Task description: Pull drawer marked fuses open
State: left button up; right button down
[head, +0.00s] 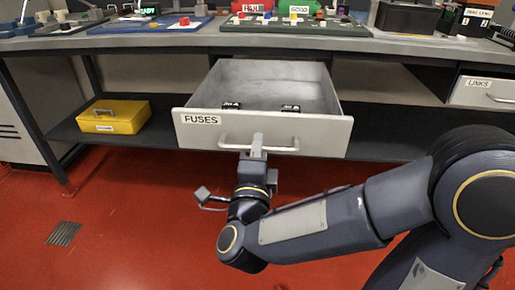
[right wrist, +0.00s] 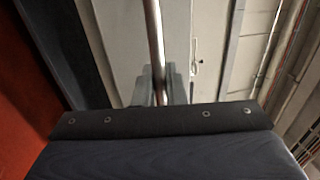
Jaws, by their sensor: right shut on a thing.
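The drawer marked FUSES (head: 310,134) stands pulled out below the bench in the head view. Its inside shows, with two small dark labelled items (head: 231,105) lying in it. My right gripper (head: 257,143) is at the drawer's bar handle (head: 285,149), left of its middle, and is shut on it. In the right wrist view the handle bar (right wrist: 155,45) runs between the fingers (right wrist: 158,85). My left gripper is not in view.
The bench top (head: 300,40) above holds mats and boxes. A yellow case (head: 114,117) sits on the lower shelf at left. A shut drawer marked LINKS (head: 480,92) is at right. The red floor in front is clear, apart from a small grate (head: 63,233).

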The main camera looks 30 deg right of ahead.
jog(key=c, duration=1.6)
grip_release()
jog(key=v, duration=0.7)
jog(key=shift+s+a+f+p, duration=0.1)
jog(key=shift+s+a+p, duration=0.1)
jog(key=shift+s+p, duration=0.2)
